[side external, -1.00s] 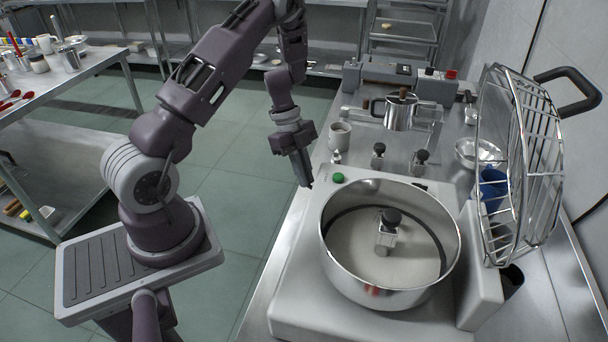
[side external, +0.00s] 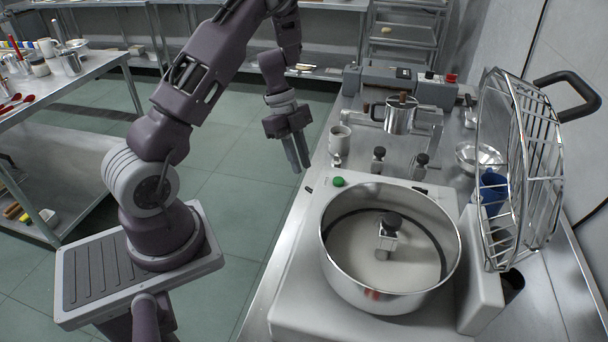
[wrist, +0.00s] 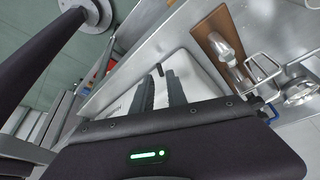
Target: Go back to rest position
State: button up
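My gripper (side external: 301,169) hangs from my bent arm with its fingers pointing down, over the left edge of the steel counter and left of the white machine. In the wrist view my gripper (wrist: 160,76) shows two dark fingers with a gap between them. Nothing is held between them. The fingers touch nothing that I can see. The task names no object to handle.
A steel bowl (side external: 335,248) with a central knob sits on the white machine (side external: 290,307). Its wire guard (side external: 520,150) stands raised at right. Open floor (side external: 225,190) lies left of the counter.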

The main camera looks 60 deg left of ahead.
jog(key=shift+v, duration=1.05)
